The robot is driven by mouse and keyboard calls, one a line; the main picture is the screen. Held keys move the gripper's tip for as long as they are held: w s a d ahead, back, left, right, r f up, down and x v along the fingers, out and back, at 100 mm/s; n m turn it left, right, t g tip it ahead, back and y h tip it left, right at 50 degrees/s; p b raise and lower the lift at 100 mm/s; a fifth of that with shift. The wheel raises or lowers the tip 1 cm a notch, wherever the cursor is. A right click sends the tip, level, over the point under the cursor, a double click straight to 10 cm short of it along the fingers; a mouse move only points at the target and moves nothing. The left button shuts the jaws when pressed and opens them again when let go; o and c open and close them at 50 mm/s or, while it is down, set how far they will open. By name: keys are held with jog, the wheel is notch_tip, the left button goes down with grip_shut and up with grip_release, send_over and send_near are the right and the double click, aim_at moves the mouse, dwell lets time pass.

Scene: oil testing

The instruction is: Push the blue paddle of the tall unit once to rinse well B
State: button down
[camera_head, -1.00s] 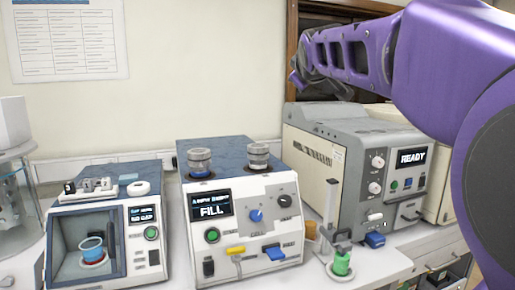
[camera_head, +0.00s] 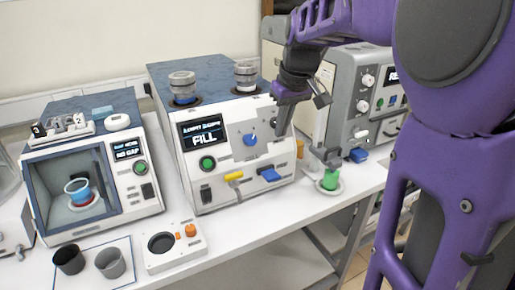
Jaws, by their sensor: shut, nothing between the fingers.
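The middle unit (camera_head: 230,138) has a lit screen reading FILL, a blue knob, a green button, a yellow lever (camera_head: 233,177) and a blue paddle (camera_head: 269,174) low on its front. Two capped wells (camera_head: 182,86) stand on its top. The grey unit (camera_head: 345,98) at the right has another blue paddle (camera_head: 358,155) low on its front. I cannot tell for certain which unit is the tall one.
A holder with a green piece (camera_head: 330,178) stands right of the middle unit. A test unit with a blue cup (camera_head: 77,189) is at the left. Two dark cups (camera_head: 110,262) and a small white box (camera_head: 174,246) are in front. My purple arm covers much of the right.

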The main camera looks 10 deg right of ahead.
dwell(0.3)
send_near(272, 174)
jog(key=x, duration=0.5)
jog(key=shift+w+b, duration=0.2)
jog(key=shift+b, duration=0.15)
jog(key=shift+f, duration=0.75)
